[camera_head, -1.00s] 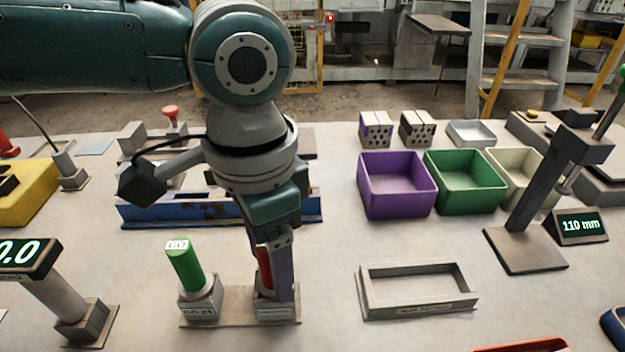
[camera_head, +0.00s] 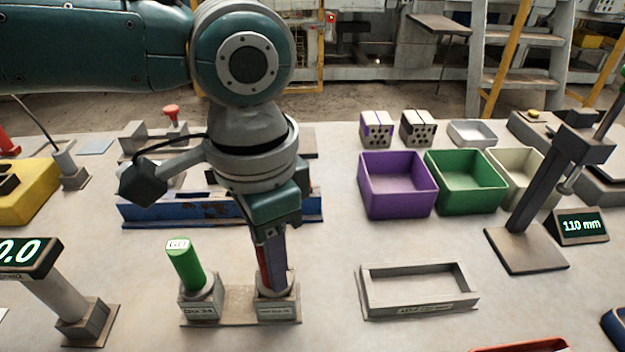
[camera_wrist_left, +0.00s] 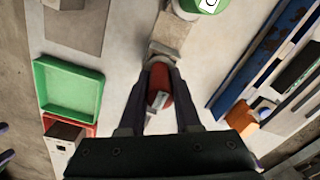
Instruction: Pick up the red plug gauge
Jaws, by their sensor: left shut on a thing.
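The red plug gauge (camera_wrist_left: 159,82) shows between the two fingers of my left gripper (camera_wrist_left: 161,90) in the left wrist view. In the head view my left gripper (camera_head: 271,265) reaches down at the right socket of a two-socket stand (camera_head: 232,310) and is shut on the red gauge. Only a thin strip of the gauge shows there, and its lower end is hidden in or at the socket. A green plug gauge (camera_head: 186,265) marked GO stands, slightly tilted in the picture, in the left socket. My right gripper is not in view.
An empty grey rectangular tray (camera_head: 420,290) lies right of the stand. Purple (camera_head: 397,187) and green (camera_head: 466,184) bins stand behind it. A blue fixture (camera_head: 160,210) lies behind the arm. A display post (camera_head: 62,295) stands at left, a dark stand (camera_head: 525,250) at right.

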